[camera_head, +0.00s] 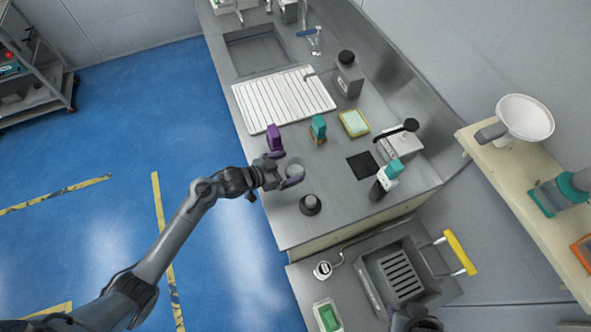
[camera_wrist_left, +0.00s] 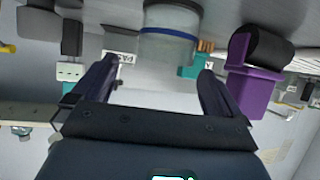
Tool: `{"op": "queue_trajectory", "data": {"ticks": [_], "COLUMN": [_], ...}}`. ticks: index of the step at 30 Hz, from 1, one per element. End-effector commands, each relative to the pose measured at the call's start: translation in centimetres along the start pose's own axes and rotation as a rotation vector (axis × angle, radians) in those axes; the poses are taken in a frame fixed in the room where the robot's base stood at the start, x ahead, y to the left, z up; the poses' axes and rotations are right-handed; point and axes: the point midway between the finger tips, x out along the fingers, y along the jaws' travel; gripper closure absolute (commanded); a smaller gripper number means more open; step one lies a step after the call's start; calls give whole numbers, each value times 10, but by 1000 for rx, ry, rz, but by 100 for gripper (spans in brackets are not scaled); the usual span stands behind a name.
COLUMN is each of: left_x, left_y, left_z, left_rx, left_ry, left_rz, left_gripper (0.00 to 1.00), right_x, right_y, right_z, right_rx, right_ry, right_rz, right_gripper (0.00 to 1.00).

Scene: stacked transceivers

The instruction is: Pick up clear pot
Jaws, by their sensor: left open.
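The clear pot (camera_head: 296,166) stands on the grey counter near its left edge, partly hidden by my left gripper in the head view. In the left wrist view it is a see-through cylinder (camera_wrist_left: 171,28) with a blue band, seen beyond the fingertips and cut by the top edge. My left gripper (camera_head: 286,168) is open, its two purple-grey fingers spread toward the pot. In the left wrist view the fingers (camera_wrist_left: 158,70) lie to either side of the pot's lower part; whether they touch it I cannot tell.
A purple holder (camera_head: 274,137) stands close behind the gripper; a teal one (camera_head: 318,128) is farther right. A dark round knob-like object (camera_head: 310,205) sits in front of the pot. A white ribbed drainer (camera_head: 283,98) and a sink (camera_head: 260,50) lie farther back.

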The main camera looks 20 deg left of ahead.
Motion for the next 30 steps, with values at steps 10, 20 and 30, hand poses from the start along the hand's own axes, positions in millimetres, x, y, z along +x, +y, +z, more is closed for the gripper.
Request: {"op": "queue_trajectory", "data": {"ticks": [10, 20, 30], "left_x": [24, 58, 59], "left_y": [-2, -4, -4], "left_z": [3, 6, 6], "left_rx": [-1, 1, 1], "left_ry": [-1, 0, -1], "left_rz": [0, -1, -1], "left_gripper": [0, 0, 9], "right_x": [3, 6, 6], "right_y": [0, 0, 0], "right_z": [1, 2, 2], "right_rx": [-1, -1, -1], "right_ry": [1, 1, 1], "right_rz": [1, 1, 1], "right_gripper": [57, 57, 57]}}
